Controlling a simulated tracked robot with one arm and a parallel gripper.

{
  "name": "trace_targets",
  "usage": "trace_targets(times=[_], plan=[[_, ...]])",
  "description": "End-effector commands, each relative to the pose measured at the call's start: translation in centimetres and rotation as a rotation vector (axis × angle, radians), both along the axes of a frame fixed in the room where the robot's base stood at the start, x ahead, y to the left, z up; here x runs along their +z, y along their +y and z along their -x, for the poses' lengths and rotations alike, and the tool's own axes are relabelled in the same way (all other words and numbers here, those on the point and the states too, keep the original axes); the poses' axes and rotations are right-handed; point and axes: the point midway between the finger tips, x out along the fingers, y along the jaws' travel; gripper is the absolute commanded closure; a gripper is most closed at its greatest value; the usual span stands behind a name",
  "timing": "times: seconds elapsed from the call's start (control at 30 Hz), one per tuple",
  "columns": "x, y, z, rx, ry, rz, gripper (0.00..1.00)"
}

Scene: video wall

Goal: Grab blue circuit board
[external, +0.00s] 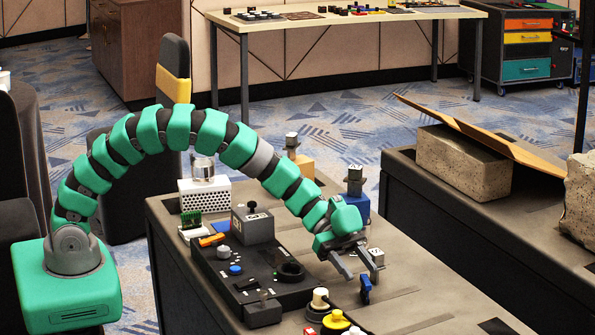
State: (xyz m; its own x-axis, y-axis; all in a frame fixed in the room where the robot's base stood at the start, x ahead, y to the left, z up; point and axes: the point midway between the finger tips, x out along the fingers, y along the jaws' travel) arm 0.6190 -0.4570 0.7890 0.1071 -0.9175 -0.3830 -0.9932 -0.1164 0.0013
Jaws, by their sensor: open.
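A small dark-blue upright piece (365,289) stands on the dark table, close below and in front of my gripper's fingertips. It may be the blue circuit board, but it is too small to tell. My gripper (361,273) is open and points down toward it, with its two grey fingers apart. I cannot tell whether either finger touches the piece. A green circuit board (191,219) stands at the left end of the table.
A black control box (262,280) lies left of my gripper. A blue block (357,207) with a grey top stands behind it. Yellow-topped parts (336,320) sit at the front. The table right of the gripper is mostly clear.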

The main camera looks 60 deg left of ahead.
Motion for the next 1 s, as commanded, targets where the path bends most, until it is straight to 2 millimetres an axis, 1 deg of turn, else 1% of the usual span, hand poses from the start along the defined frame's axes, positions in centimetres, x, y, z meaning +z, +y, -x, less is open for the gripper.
trace_targets(times=[0.03,0.13,0.2,0.37,0.4,0.47,0.5,0.57,0.87,0.97,1.0], plan=[[-0.6,-0.8,0.0,-0.004,-0.001,0.001,0.50],[-0.9,-1.8,-0.1,-0.004,-0.001,0.002,0.50],[-0.8,-2.1,-0.2,-0.003,-0.002,0.002,0.50],[-0.8,-2.0,-0.2,-0.002,-0.002,0.001,0.50],[-0.8,-2.0,-0.2,-0.002,-0.002,0.001,0.55],[-0.8,-2.0,-0.2,-0.001,-0.001,0.001,0.72],[-0.8,-2.0,-0.2,-0.002,-0.002,0.001,0.83],[-0.8,-2.0,-0.2,-0.001,-0.001,0.000,1.00],[-0.8,-2.0,-0.2,-0.001,-0.001,0.000,1.00],[-0.3,-2.0,-0.2,-0.002,-0.001,0.000,1.00],[0.2,-2.0,-0.2,-0.002,-0.001,0.000,1.00]])
